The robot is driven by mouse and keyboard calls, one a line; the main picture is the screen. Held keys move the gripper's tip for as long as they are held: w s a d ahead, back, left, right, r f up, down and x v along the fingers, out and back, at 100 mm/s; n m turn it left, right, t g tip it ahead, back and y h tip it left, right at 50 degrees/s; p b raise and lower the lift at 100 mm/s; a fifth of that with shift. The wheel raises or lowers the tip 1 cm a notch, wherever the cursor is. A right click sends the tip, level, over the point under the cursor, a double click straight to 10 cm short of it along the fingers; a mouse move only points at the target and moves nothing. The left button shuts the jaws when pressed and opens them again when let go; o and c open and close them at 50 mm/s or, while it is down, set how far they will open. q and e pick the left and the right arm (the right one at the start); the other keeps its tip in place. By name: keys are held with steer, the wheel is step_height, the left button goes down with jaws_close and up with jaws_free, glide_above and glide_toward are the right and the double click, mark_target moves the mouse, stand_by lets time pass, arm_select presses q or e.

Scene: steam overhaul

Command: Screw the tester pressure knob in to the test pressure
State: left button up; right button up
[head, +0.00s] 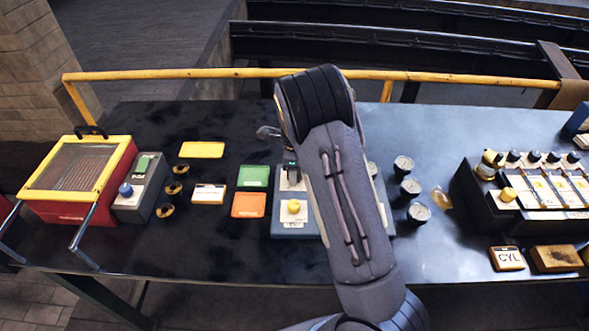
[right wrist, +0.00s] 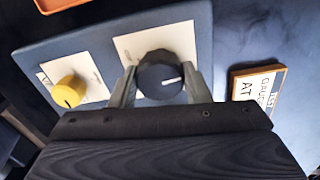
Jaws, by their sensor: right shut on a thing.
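The tester is a blue-grey panel (head: 289,231) in the middle of the bench, largely covered by my right arm in the head view. In the right wrist view, its face (right wrist: 205,50) carries a black round knob (right wrist: 160,68) with a white pointer mark toward the right, on a white plate. My right gripper (right wrist: 159,82) is shut on this black knob, one finger on each side. A yellow knob (right wrist: 68,91) sits on another white plate beside it, and also shows in the head view (head: 293,206). My left gripper is not in view.
A placard (right wrist: 254,92) lies beside the tester. Several gauges (head: 410,187) stand right of my arm. Orange (head: 248,205) and green (head: 253,176) cards lie to the left. A red box with a yellow frame (head: 78,170) is far left; a black rack (head: 485,205) is far right.

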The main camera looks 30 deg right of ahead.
steer(key=shift+w+r, duration=0.1)
stand_by(0.3)
steer(key=o, duration=1)
step_height(320, 180, up, 8)
steer(key=shift+f+b, duration=0.15)
steer(key=shift+b, duration=0.35)
